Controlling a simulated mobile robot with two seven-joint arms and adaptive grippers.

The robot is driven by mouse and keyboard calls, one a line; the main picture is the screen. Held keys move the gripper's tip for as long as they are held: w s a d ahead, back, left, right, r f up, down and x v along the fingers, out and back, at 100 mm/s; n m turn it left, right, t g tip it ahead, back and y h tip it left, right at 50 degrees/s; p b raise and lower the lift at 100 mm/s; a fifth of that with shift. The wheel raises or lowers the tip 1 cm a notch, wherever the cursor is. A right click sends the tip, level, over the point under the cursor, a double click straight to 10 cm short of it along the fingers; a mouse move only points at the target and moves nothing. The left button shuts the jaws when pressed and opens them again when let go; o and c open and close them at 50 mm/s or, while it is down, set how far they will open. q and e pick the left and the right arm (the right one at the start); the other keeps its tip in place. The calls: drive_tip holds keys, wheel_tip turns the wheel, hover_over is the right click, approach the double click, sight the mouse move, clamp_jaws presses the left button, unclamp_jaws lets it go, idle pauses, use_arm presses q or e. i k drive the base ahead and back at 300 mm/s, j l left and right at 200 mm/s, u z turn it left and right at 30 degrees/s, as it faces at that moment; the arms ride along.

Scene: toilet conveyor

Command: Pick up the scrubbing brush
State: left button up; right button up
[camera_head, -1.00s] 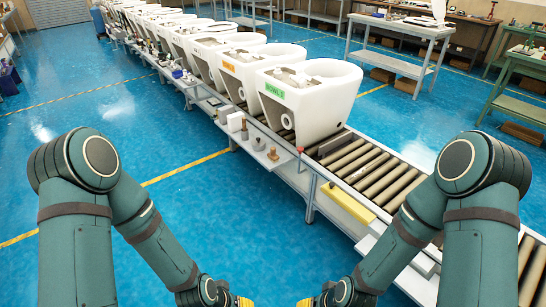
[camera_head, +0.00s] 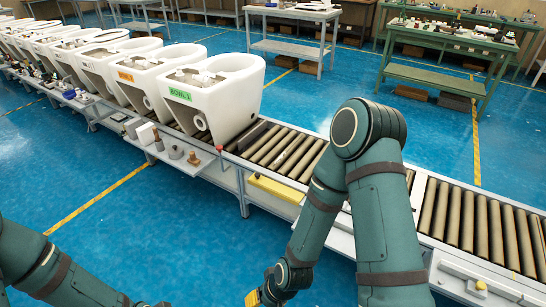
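Small items stand on the side shelf (camera_head: 205,172) of the conveyor, below the nearest toilet bowl (camera_head: 212,93). They include a pale block (camera_head: 147,133), a brown cylinder (camera_head: 176,152) and a small brown knobbed item (camera_head: 193,158). They are too small to tell which, if any, is the scrubbing brush. My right gripper (camera_head: 256,298) is at the bottom edge, with a yellow part showing, in front of the shelf and well apart from it. My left gripper (camera_head: 152,303) is mostly cut off at the bottom edge. Neither gripper's opening can be made out.
A roller conveyor (camera_head: 452,212) runs from upper left to lower right, carrying several white toilet bowls. A yellow box (camera_head: 276,189) is on its near side, and a red knob (camera_head: 219,148) stands by the shelf. Workbenches (camera_head: 292,14) stand behind. Blue floor in front is clear.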

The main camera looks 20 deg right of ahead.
sight(193, 162)
drive_tip(key=i+j+z, duration=0.25)
drive_tip(key=i, duration=0.2)
drive_tip(key=i+j+z, duration=0.1)
drive_tip(key=i+z, duration=0.15)
drive_tip(key=i, duration=0.25)
drive_tip(key=i+j+z, duration=0.25)
drive_tip(key=i, duration=0.2)
drive_tip(key=i+j+z, duration=0.15)
drive_tip(key=i, duration=0.25)
drive_tip(key=i+j+z, duration=0.1)
drive_tip(key=i+j, duration=0.15)
drive_tip(key=i, duration=0.1)
